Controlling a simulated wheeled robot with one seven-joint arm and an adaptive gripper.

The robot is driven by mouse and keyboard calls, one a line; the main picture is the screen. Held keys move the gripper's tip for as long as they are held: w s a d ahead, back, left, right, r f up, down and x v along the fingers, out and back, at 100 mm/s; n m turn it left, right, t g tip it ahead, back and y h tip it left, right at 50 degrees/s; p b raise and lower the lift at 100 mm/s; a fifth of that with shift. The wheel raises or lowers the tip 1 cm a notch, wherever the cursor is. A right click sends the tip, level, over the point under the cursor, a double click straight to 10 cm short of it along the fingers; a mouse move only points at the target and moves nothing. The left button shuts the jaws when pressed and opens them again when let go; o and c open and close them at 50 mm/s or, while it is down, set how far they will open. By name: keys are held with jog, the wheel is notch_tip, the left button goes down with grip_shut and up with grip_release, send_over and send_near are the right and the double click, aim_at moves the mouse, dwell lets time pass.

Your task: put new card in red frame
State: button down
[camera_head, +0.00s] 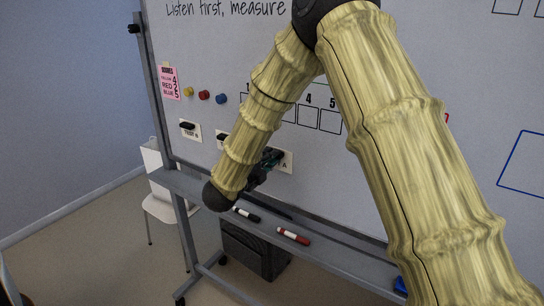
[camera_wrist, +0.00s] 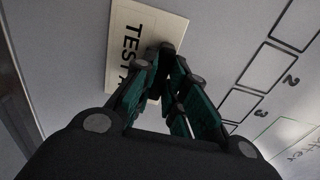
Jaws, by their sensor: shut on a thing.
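A cream card marked "TEST A" (camera_wrist: 122,62) lies against the whiteboard in the wrist view; its edge also shows in the head view (camera_head: 287,163). My gripper (camera_wrist: 170,58) is shut at the card's edge, seemingly on a dark grip on the card that the fingers largely hide. In the head view my gripper (camera_head: 268,163) is low on the board, partly behind my arm. A small red mark (camera_head: 446,118) shows just right of my arm; I cannot tell if it belongs to the red frame. No whole red frame is visible.
Cards with black grips, one (camera_head: 190,130) at left, hang on the whiteboard (camera_head: 470,60). Yellow, red and blue magnets (camera_head: 204,95) sit beside a pink note (camera_head: 168,82). Numbered boxes (camera_head: 308,116) and a blue frame (camera_head: 525,165) are drawn. The tray below holds markers (camera_head: 294,236).

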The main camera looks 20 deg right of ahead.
jog(key=shift+f, duration=0.1)
jog(key=shift+s+a, duration=0.15)
jog(key=shift+a, duration=0.05)
dwell(0.4)
jog(key=shift+s+a+b, duration=0.15)
jog(key=shift+a+b, duration=0.05)
jog(key=shift+b, duration=0.15)
jog(key=shift+b+v, duration=1.15)
jog(key=shift+v, duration=1.85)
